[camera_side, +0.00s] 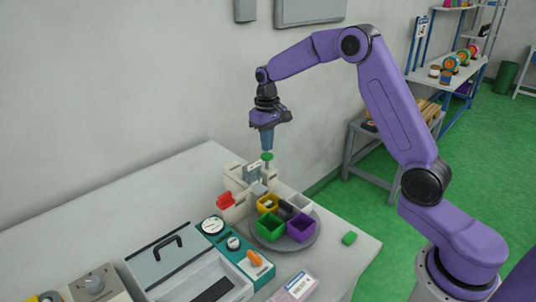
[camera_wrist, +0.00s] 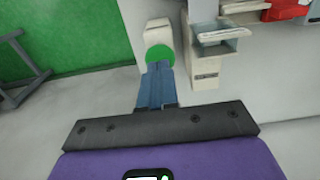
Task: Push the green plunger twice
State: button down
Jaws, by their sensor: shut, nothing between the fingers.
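The green plunger (camera_side: 267,157) is a round green knob on top of a pale machine at the back of the table. In the wrist view its green top (camera_wrist: 160,55) sits just beyond my fingertips. My gripper (camera_side: 267,150) points straight down above the plunger, its blue fingers shut and empty. In the wrist view the shut blue fingers (camera_wrist: 160,68) overlap the near edge of the green top. I cannot tell whether the fingertips touch the knob. The plunger's stem shows below the knob in the side view.
A grey turntable (camera_side: 270,245) with green, purple, yellow and white bins stands in front of the machine. A teal panel with dials (camera_side: 235,250) and a lidded box (camera_side: 165,262) stand nearer. A green block (camera_side: 349,238) lies at the right.

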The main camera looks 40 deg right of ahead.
jog(key=shift+r, duration=2.5)
jog(key=shift+f, duration=2.55)
jog(key=shift+f, duration=0.15)
